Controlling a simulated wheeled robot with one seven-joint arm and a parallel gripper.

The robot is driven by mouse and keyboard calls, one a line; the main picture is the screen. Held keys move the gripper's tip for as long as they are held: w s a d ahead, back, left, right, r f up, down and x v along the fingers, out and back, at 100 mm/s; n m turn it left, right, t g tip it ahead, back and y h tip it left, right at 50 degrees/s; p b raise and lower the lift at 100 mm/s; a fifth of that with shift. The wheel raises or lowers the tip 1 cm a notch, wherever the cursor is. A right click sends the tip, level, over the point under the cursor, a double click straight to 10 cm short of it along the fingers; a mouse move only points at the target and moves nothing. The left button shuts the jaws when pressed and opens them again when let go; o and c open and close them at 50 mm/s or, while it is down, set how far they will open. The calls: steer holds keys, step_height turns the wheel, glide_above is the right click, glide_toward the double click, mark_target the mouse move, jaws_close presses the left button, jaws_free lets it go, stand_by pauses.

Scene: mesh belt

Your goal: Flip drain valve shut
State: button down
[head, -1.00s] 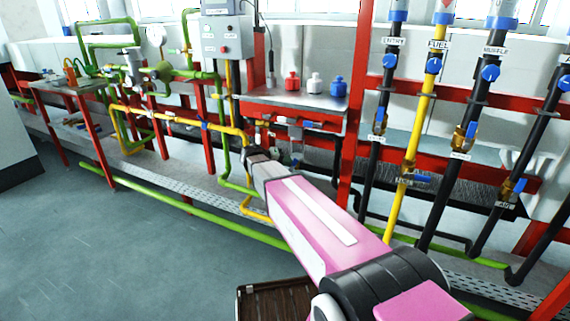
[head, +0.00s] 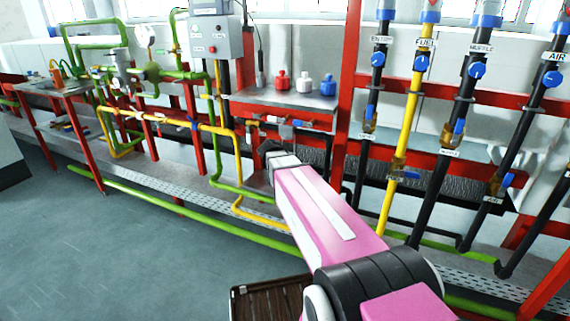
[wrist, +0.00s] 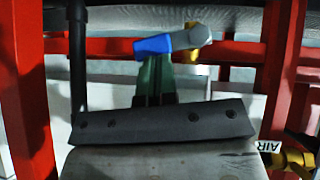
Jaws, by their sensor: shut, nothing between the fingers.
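In the wrist view a valve with a blue-tipped grey lever (wrist: 172,43) and a brass body (wrist: 191,56) sits just beyond my gripper (wrist: 155,60). No label naming it as the drain valve is readable. The dark green fingers are together and empty, with their tips right at the blue end of the lever. I cannot tell whether they touch it. In the head view my gripper (head: 269,147) is by small valves with blue handles (head: 300,124) under the shelf; its fingertips are too small to make out.
A red frame (head: 346,95) stands right of my gripper. Black pipes and a yellow pipe (head: 412,110) with blue valves rise further right. A steel shelf (head: 262,97) holds red, white and blue bottles. In the wrist view a brass fitting (wrist: 292,159) has an upside-down AIR label.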

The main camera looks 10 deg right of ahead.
steer(key=shift+r, duration=0.1)
steer(key=shift+r, duration=0.7)
steer(key=shift+w+r, duration=0.1)
